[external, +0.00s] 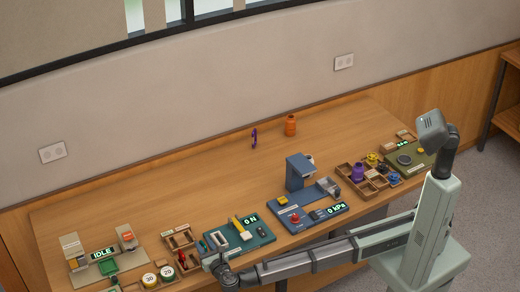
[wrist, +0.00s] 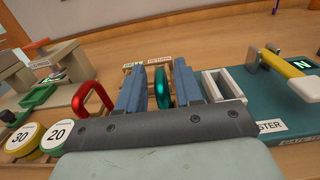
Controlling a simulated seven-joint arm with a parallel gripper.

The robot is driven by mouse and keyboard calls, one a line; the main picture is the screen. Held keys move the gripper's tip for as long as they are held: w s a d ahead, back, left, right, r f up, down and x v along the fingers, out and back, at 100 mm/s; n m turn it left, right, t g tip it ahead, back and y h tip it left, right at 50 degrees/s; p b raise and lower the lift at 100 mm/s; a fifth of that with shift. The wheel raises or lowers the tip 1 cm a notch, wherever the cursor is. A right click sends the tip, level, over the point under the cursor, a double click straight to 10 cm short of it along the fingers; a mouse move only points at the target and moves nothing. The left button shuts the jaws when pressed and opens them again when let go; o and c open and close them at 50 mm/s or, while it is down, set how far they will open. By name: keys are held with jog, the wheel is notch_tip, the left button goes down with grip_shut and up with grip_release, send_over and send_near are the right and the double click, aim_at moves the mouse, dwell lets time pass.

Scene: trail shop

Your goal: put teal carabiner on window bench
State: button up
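The teal carabiner (wrist: 163,88) stands edge-on between the two blue fingers of my gripper (wrist: 160,85) in the wrist view. The fingers are apart with the carabiner in the gap, and I see no clear grip on it. In the external view my gripper (external: 208,258) is low at the front left of the wooden bench, beside the return tray (external: 180,232). The teal carabiner is small there and partly hidden by the gripper. The wooden bench (external: 190,190) runs along the wall below the window, with bare wood at its back.
A red carabiner (wrist: 92,98) stands just left of my fingers. A teal tester (external: 240,235) with a yellow lever is close on the right. A blue machine (external: 298,172) stands mid-bench. A purple carabiner (external: 254,138) and an orange bottle (external: 290,125) stand at the back.

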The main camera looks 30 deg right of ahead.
jog(key=shift+o, duration=0.4)
jog(key=s, duration=1.3)
jog(key=shift+s, duration=0.4)
jog(key=w, duration=1)
jog(key=shift+w+a+r, duration=0.1)
jog(key=shift+w+r, duration=0.05)
jog(key=shift+w, duration=0.05)
jog(key=shift+w+f, duration=0.2)
jog(key=shift+w, duration=2.65)
grip_shut()
